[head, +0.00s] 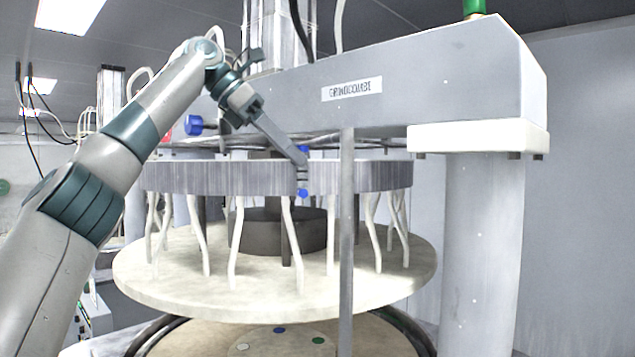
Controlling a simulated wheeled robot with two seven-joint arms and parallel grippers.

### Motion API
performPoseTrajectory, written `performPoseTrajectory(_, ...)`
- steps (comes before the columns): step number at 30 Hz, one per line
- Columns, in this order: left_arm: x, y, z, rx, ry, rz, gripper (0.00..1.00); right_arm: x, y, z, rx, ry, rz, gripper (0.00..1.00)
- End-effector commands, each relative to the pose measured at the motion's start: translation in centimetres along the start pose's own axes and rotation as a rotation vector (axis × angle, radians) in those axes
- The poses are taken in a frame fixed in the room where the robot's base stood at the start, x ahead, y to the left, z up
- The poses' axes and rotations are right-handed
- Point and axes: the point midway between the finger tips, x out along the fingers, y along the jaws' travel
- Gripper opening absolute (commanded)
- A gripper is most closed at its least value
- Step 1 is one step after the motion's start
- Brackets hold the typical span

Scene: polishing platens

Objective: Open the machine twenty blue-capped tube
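The machine has a ribbed grey ring (220,177) with several white tubes (291,245) hanging from it over a round pale platen (170,278). My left arm comes in from the left. My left gripper (300,157) reaches down to the right, its long grey fingers ending at the ring's upper front edge. A blue cap (303,149) shows right at the fingertips, partly hidden. Another blue piece (303,193) is just below, at the ring's lower edge. The fingers are seen nearly edge-on, so their gap and any contact are unclear. My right gripper is out of view.
A thin grey vertical post (347,240) stands in front of the ring, right of my gripper. A large grey beam (440,75) with a label spans above, on a thick white column (484,240) at right. A lower disc (375,343) has small coloured spots.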

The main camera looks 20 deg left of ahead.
Motion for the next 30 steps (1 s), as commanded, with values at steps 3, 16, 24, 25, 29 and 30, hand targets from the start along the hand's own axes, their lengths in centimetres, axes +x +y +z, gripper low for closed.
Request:
performPoseTrajectory(3, 2.2, 0.0, -0.1, 0.001, 0.004, -0.002, 0.25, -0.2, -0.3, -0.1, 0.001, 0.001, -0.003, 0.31)
performPoseTrajectory(16, 7.2, 0.0, 0.0, 0.000, 0.002, -0.001, 0.25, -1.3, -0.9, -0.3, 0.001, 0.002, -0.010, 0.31)
performPoseTrajectory(24, 7.5, 0.0, 0.0, -0.001, 0.000, 0.000, 0.25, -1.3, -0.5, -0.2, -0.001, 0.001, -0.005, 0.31)
performPoseTrajectory(25, 7.5, 0.0, 0.0, -0.001, 0.000, 0.000, 0.25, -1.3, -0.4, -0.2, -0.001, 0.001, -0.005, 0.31)
performPoseTrajectory(29, 7.5, 0.0, 0.0, -0.001, 0.000, 0.000, 0.10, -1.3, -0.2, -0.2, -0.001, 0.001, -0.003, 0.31)
performPoseTrajectory(30, 7.5, 0.0, 0.0, -0.001, 0.000, 0.000, 0.01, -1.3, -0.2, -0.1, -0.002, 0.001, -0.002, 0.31)
